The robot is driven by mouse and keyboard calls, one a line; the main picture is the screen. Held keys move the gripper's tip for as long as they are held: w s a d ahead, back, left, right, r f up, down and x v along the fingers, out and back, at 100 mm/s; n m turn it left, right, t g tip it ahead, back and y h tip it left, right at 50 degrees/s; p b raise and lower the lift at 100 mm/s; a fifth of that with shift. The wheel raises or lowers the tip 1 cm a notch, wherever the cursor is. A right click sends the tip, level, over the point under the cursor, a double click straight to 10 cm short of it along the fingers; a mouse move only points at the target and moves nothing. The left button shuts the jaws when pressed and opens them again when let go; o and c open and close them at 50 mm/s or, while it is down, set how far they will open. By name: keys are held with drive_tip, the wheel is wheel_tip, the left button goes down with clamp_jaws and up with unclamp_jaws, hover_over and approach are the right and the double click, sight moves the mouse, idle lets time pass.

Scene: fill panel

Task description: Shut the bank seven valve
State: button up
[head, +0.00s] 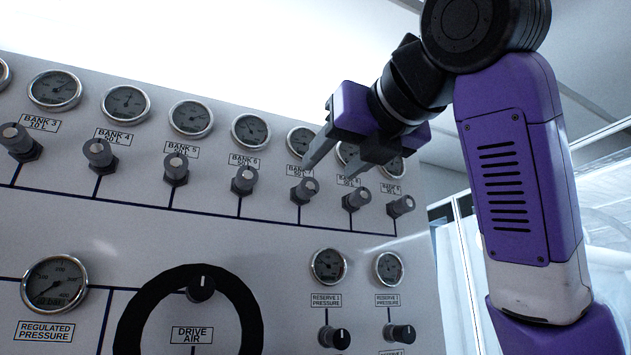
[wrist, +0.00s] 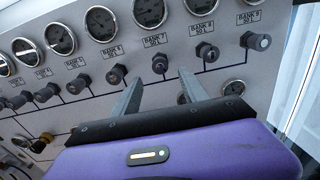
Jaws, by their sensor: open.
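The bank seven valve is a grey round knob (head: 304,190) on a dark stem, under the label marked BANK 7 in the head view. In the wrist view the knob (wrist: 160,65) shows just past the fingertips, roughly between them. My gripper (head: 329,171) is open and empty, up and to the right of the knob in the head view. Its two fingers (wrist: 161,76) point at the panel. A finger partly covers the bank seven gauge and label in the head view. I cannot tell the exact gap to the knob.
The bank six knob (head: 244,180) is to the left and the bank eight knob (head: 357,199) to the right, both close by. Gauges line the row above. Two reserve pressure gauges (head: 328,265) and their knobs sit below. The open room is in front of the panel.

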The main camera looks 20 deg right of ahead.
sight(311, 184)
drive_tip(key=w+p, duration=0.2)
drive_tip(key=w, duration=0.4)
drive_tip(key=shift+w+r+p, duration=0.1)
drive_tip(key=shift+w+p, duration=0.1)
drive_tip(key=shift+p, duration=0.15)
drive_tip(key=shift+w, duration=0.7)
clamp_jaws()
